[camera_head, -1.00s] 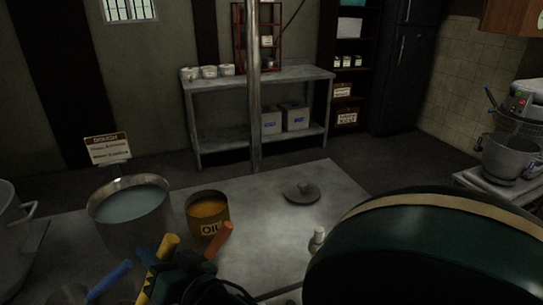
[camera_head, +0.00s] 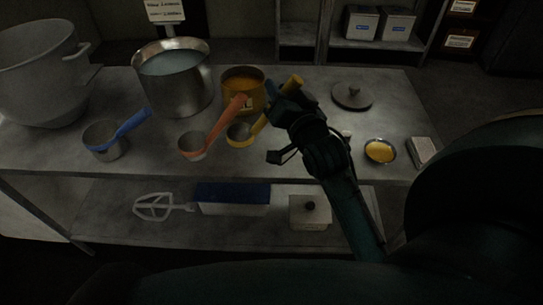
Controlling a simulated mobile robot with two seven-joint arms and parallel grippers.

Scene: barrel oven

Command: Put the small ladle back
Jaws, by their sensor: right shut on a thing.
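The small ladle (camera_head: 241,134) has a yellow handle and a small round metal cup. My right gripper (camera_head: 279,103) is shut on its handle, and the yellow handle end sticks out past the fingers. The cup is at the table top in front of the oil pot (camera_head: 243,88); I cannot tell whether it touches the table. An orange-handled ladle (camera_head: 193,146) stands just left of it, its handle leaning up toward the oil pot. A larger blue-handled ladle (camera_head: 105,141) stands further left. My left gripper is not in view.
A large pot of pale liquid (camera_head: 175,90) and a grey mixing bowl (camera_head: 38,80) stand at the back left. A round lid (camera_head: 352,96), a yellow-filled dish (camera_head: 380,151) and a small box (camera_head: 423,153) are on the right. The lower shelf holds a whisk (camera_head: 160,206) and boxes.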

